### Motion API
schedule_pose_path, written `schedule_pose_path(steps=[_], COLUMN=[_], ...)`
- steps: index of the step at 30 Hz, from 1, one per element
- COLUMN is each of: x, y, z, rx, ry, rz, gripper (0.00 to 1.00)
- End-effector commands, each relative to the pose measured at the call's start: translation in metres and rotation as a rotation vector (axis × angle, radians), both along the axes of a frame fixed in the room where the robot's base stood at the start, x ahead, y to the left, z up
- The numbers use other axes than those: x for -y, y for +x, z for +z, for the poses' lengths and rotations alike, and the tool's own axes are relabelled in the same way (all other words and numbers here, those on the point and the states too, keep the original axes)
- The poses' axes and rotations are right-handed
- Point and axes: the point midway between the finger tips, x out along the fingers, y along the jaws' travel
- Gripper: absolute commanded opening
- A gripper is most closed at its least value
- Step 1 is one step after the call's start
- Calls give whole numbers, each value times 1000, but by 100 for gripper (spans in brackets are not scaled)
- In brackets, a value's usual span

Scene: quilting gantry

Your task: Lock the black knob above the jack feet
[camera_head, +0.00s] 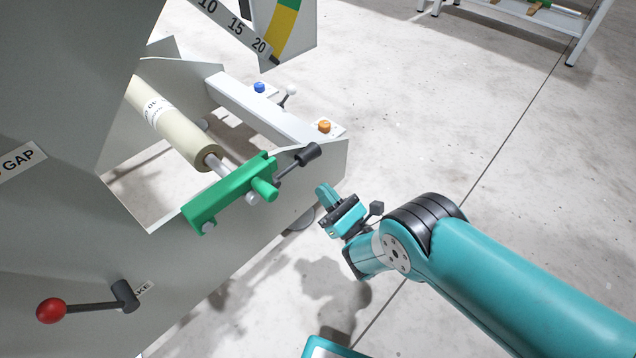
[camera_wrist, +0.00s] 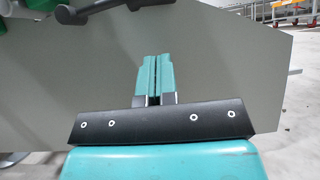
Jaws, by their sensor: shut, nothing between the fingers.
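The black knob (camera_head: 308,154) sits on the end of a short rod at the green bracket (camera_head: 230,195), at the corner of the grey frame. In the wrist view, a dark lever with a knob-like end (camera_wrist: 68,14) shows at the upper left, partly cut off. My gripper (camera_head: 326,193) is to the right of the frame end and below the black knob, apart from it. Its teal fingers (camera_wrist: 153,60) are together and empty, in front of the grey end plate. A round foot (camera_head: 301,218) is partly visible under the frame.
A cream roller (camera_head: 170,122) runs into the green bracket. Blue (camera_head: 259,87) and orange (camera_head: 324,126) knobs stand on the frame rail. A red-balled lever (camera_head: 52,310) is at lower left. The concrete floor on the right is open.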

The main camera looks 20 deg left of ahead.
Motion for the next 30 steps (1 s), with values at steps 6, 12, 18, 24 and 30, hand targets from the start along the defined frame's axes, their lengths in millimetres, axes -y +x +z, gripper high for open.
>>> schedule_pose_path(steps=[6,12,18,24,30], x=[-20,-23,-24,-24,-32], y=[10,12,13,13,8], z=[28,45,49,49,50], rx=[1,0,0,0,3], ry=[2,1,1,1,1], rz=[0,0,0,0,14], gripper=[0,0,0,0,0])
